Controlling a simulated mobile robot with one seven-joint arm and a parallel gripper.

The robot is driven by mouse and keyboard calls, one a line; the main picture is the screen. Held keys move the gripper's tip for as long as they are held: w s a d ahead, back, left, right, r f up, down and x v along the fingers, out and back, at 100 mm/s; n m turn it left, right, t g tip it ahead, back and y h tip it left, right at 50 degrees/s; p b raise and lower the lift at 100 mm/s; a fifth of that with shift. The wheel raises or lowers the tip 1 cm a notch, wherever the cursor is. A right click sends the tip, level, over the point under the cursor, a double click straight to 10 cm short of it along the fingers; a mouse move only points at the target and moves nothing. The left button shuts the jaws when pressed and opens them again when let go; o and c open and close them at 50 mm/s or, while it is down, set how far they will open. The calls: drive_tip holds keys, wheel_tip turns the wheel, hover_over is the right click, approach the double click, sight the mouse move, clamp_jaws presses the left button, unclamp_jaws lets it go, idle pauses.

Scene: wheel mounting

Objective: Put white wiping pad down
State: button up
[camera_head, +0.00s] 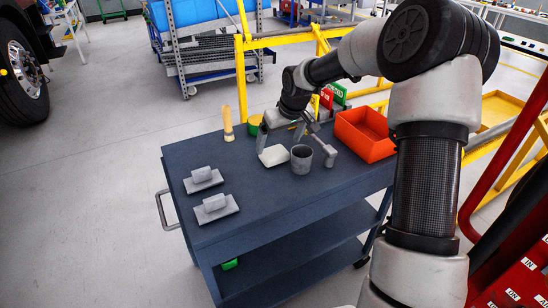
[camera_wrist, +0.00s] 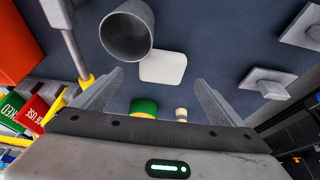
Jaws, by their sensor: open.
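The white wiping pad (camera_head: 273,155) lies on the dark blue cart top (camera_head: 262,196), beside the grey cup. In the wrist view the pad (camera_wrist: 163,67) appears as a pale rounded square, partly behind the cup's edge. My gripper (camera_head: 281,138) is over the cart top close to the pad. In the wrist view my gripper (camera_wrist: 159,78) is open, with its two fingers spread wide and the pad seen beyond and between their tips. Nothing is held. The exact height of the fingertips above the cart cannot be told.
The grey cup (camera_head: 301,160) stands right of the pad, with a grey hammer-like tool (camera_head: 328,153) beside it. An orange bin (camera_head: 362,138) is at the right. Two grey handled pads (camera_head: 203,179) (camera_head: 214,207) lie at the left. A wooden-handled brush (camera_head: 228,124) and green-yellow round item (camera_head: 255,124) stand behind.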

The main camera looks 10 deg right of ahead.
drive_tip(key=x, duration=0.3)
drive_tip(key=b+x, duration=0.1)
drive_tip(key=x, duration=0.1)
drive_tip(key=shift+a+r, duration=0.1)
drive_tip(key=shift+a, duration=0.15)
drive_tip(key=c, duration=1.2)
wheel_tip(320, 180, up, 9)
drive_tip(key=shift+d+r+p, duration=0.1)
drive_tip(key=shift+r+p, duration=0.05)
drive_tip(key=shift+p, duration=1)
drive_tip(key=shift+c, duration=0.2)
drive_tip(key=p, duration=0.7)
hover_over(286, 149)
drive_tip(key=f, duration=0.5)
drive_tip(key=shift+s+d, duration=0.1)
drive_tip(key=shift+s, duration=0.15)
drive_tip(key=shift+f, duration=2)
